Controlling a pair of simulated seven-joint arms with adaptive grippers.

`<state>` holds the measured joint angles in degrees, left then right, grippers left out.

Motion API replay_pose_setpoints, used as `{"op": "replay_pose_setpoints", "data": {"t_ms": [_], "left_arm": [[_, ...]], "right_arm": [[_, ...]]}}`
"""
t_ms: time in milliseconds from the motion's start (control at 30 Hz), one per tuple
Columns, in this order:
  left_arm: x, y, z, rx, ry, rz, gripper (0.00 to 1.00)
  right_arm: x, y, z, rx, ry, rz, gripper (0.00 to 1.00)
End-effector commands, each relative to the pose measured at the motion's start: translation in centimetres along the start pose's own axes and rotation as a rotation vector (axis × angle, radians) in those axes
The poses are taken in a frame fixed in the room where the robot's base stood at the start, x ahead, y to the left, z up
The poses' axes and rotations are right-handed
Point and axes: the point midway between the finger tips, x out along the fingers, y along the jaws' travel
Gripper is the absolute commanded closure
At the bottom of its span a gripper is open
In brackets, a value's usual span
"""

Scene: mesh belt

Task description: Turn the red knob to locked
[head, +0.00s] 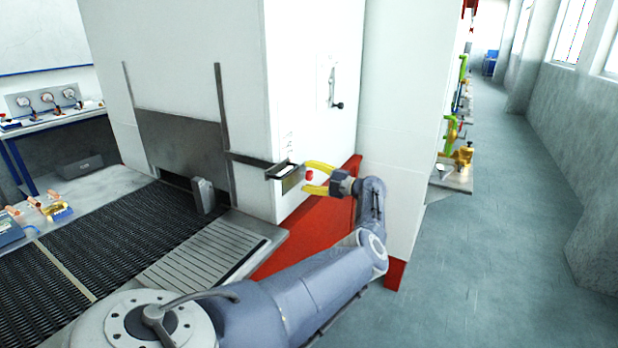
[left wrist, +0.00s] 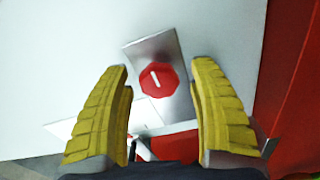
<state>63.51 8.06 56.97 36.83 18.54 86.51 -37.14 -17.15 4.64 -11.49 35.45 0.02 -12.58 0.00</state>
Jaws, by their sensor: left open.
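The red knob (head: 309,175) sits on the white side face of the large machine, low down near its red base. In the left wrist view the red knob (left wrist: 159,80) is eight-sided with a white pointer mark, tilted a little to the upper left, on a grey metal plate (left wrist: 138,50). My left gripper (head: 309,178) has yellow fingers, open, on either side of the knob. In the left wrist view the left gripper (left wrist: 160,72) is spread wide, and the knob lies between and beyond the fingertips without visible contact. My right gripper does not show.
A black-knobbed lever (head: 337,105) is above. A dark mesh belt (head: 130,235) runs into the machine at left. The grey floor (head: 500,230) at right is clear.

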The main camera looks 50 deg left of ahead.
Motion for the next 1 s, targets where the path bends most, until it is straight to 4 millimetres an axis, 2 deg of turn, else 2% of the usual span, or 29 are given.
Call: {"op": "replay_pose_setpoints", "data": {"t_ms": [167,700,1000], "left_arm": [[-1.2,0.0,0.1,0.000,-0.001,0.001,0.39],[-9.8,0.0,0.0,0.000,-0.001,0.000,0.39],[-11.8,0.0,0.0,0.000,0.000,0.000,0.39]], "right_arm": [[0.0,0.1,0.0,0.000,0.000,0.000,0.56],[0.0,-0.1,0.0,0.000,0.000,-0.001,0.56],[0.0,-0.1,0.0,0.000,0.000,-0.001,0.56]]}}
